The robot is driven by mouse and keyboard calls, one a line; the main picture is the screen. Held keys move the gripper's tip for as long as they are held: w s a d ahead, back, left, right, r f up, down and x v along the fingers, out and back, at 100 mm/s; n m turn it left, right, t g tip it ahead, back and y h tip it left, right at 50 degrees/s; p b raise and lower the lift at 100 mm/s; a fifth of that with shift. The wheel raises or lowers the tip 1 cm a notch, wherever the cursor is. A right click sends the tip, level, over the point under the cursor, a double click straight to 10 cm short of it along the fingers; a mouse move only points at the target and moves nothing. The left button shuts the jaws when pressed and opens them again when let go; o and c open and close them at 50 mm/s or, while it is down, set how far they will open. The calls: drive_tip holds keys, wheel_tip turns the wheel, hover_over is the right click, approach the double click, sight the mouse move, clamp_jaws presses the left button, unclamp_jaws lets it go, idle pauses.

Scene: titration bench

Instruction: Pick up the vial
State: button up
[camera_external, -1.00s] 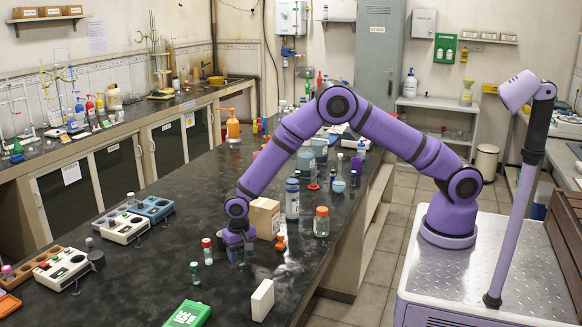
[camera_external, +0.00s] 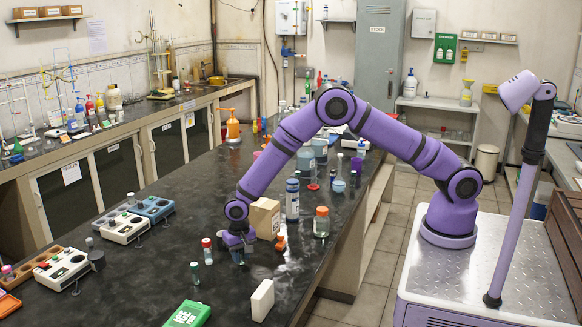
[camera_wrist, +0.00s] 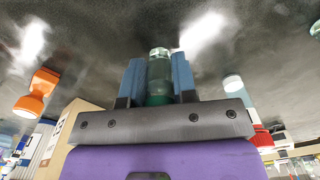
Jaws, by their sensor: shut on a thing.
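The vial (camera_wrist: 159,72) is clear with a green part and sits between the two blue fingers of my gripper (camera_wrist: 158,80) in the wrist view. The fingers are shut on it from both sides. In the external view my gripper (camera_external: 239,257) points down at the bench, close to the top, and the vial is mostly hidden by the fingers there. I cannot tell whether the vial touches the bench.
On the dark bench (camera_external: 150,285), a red-capped vial (camera_external: 207,251) and a green-capped vial (camera_external: 195,273) stand left of my gripper. A cardboard box (camera_external: 265,218), an orange item (camera_external: 280,243) and an orange-capped jar (camera_external: 321,222) stand right.

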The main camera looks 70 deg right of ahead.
drive_tip(key=shift+r, duration=0.4)
drive_tip(key=shift+s+d+r, duration=0.1)
drive_tip(key=shift+s+r, duration=0.15)
drive_tip(key=shift+r, duration=0.4)
drive_tip(key=shift+s+r, duration=0.2)
drive_tip(key=shift+r, duration=0.4)
drive_tip(key=s+d, duration=0.1)
drive_tip(key=s, duration=0.4)
drive_tip(key=s+d+r, duration=0.1)
drive_tip(key=s, duration=0.3)
drive_tip(key=s+d, duration=0.1)
drive_tip(key=s, duration=0.4)
drive_tip(key=shift+s+d+r, duration=0.15)
drive_tip(key=shift+s+d, duration=0.15)
drive_tip(key=shift+d, duration=0.1)
